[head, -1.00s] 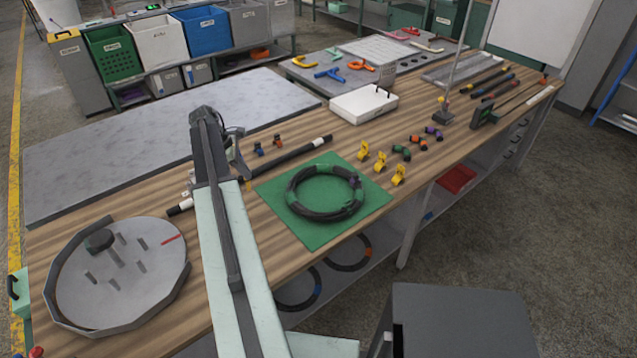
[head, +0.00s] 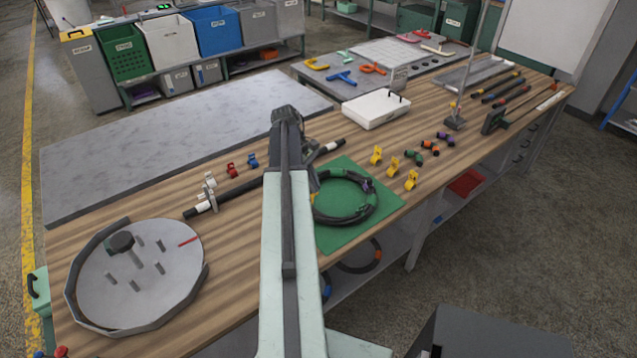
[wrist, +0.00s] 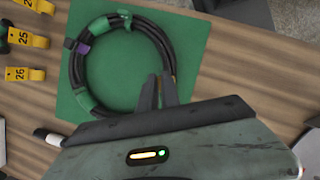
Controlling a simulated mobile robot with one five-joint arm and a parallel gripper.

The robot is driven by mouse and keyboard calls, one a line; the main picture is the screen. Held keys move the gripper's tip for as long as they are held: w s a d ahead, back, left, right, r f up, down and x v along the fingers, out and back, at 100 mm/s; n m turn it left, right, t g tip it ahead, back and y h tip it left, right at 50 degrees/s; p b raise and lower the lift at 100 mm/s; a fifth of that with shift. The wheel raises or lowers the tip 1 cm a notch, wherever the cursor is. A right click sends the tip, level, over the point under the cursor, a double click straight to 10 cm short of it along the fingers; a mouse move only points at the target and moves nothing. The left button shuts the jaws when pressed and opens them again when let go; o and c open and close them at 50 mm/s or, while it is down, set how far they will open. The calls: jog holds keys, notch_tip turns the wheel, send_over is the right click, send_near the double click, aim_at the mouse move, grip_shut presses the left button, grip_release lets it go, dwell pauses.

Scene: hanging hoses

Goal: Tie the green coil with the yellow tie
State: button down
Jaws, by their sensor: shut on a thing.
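The green coil (head: 368,212), a ring of dark hose with green bands and a purple patch, lies flat on a green mat (head: 384,215). Its left part is hidden behind my arm in the head view. The coil shows in the wrist view (wrist: 75,68) with its right side running up to my fingers. My gripper (head: 313,188) is low at the coil's left side. A small yellow patch, seemingly the yellow tie (head: 313,198), shows at the jaws. In the wrist view my fingers (wrist: 158,92) are close together at the hose, and the tie between them is hidden.
A dark rod (head: 235,191) lies left of my arm, near red and blue pieces (head: 231,170). A round pegged plate (head: 140,280) is at left.

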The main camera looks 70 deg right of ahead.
jog(key=s+a, duration=0.1)
jog(key=s+a+m, duration=0.1)
jog(key=shift+s+r+m+y, duration=0.3)
jog(key=shift+r, duration=0.1)
jog(key=shift+f, duration=0.1)
jog(key=shift+f+b, duration=1.9)
jog(key=shift+f, duration=0.2)
jog(key=shift+f+b, duration=0.95)
jog(key=shift+b, duration=0.2)
jog(key=shift+f+b, duration=0.65)
